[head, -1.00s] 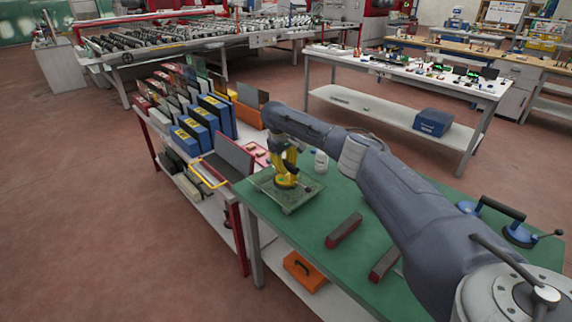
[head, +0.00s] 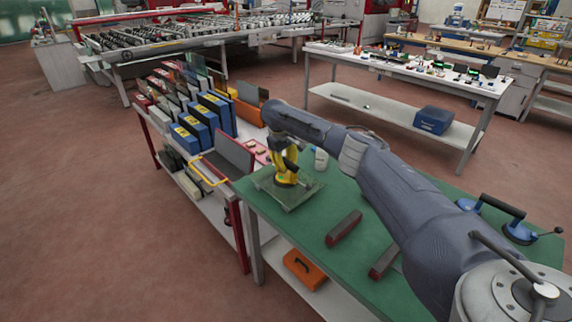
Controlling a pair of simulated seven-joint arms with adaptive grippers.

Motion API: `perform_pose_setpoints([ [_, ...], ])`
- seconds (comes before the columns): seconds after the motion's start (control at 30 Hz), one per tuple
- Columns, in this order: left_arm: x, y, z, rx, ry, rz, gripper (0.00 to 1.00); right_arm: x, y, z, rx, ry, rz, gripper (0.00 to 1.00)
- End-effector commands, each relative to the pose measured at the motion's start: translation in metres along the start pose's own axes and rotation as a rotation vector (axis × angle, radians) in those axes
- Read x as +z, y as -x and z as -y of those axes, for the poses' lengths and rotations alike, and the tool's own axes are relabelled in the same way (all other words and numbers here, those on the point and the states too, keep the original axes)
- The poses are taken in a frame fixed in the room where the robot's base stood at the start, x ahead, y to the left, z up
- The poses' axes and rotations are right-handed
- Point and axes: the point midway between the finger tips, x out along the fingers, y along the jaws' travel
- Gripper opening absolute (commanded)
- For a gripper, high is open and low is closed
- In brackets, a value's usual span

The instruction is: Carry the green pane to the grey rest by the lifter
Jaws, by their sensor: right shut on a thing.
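The green pane (head: 299,195) is a flat, see-through square at the far left end of the green-topped bench. My right gripper (head: 287,182), yellow, reaches down over its middle and is shut on it. The pane lies level; I cannot tell whether it touches the bench top or hangs just above it. Two dark bar-shaped rests with reddish sides lie nearer: one (head: 344,228) at mid-bench, the other (head: 384,262) closer to me, partly behind my arm. The blue two-cup lifter (head: 503,208) lies at the right. My left gripper is not in view.
A white bottle (head: 321,159) stands just behind the pane. A rack of blue binders and upright panes (head: 205,118) adjoins the bench's left end. Green bench top (head: 310,213) is clear between pane and bars. An orange case (head: 304,269) is on the shelf below.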

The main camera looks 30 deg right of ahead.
Motion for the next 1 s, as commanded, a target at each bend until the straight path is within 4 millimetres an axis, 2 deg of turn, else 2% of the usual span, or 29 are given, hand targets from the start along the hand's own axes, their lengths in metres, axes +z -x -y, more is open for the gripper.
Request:
perform_pose_setpoints([
  [0.73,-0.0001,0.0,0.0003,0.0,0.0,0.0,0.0,-0.0011,-0.0055,0.001,0.0,0.0,-0.003,0.0],
  [0.77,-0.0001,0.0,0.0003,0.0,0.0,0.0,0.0,-0.0011,-0.0054,0.0009,0.001,0.0,-0.003,0.26],
  [0.97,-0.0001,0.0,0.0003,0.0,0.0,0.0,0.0,-0.0006,-0.0063,0.0011,0.0,0.0,-0.002,0.49],
  [1.0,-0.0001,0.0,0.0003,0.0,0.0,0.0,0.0,-0.0005,-0.0065,0.0012,0.0,0.0,-0.001,0.49],
])
